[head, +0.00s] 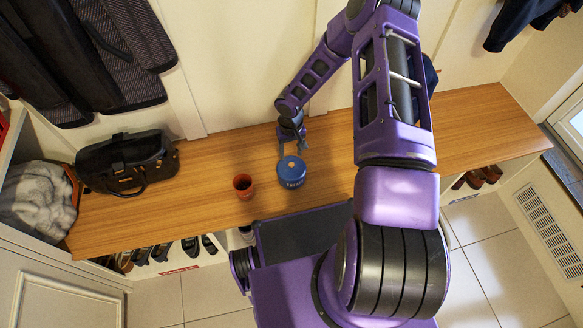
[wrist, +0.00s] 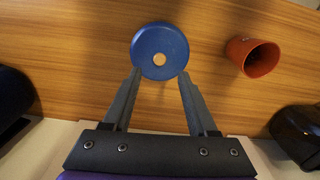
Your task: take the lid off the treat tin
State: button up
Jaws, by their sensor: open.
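The blue treat tin (head: 292,180) stands upright on the wooden bench top, with its round blue lid (head: 291,162) on it. The lid has a small pale knob at its centre. In the wrist view the lid (wrist: 160,42) is seen from above and hides most of the tin. My gripper (head: 293,150) is just behind the tin in the head view. In the wrist view my gripper (wrist: 160,72) is open, its two fingertips at the lid's near edge, one on each side. I cannot tell whether they touch it.
A reddish-brown cup (head: 243,186) stands just left of the tin; the wrist view shows it too (wrist: 253,56). A black handbag (head: 126,163) sits further left on the wooden bench (head: 215,165). The bench right of the tin is partly hidden by my arm.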

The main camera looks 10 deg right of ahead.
aim_at(291, 164)
jog(key=shift+s+f, duration=0.15)
jog(key=shift+f, duration=2.55)
grip_shut()
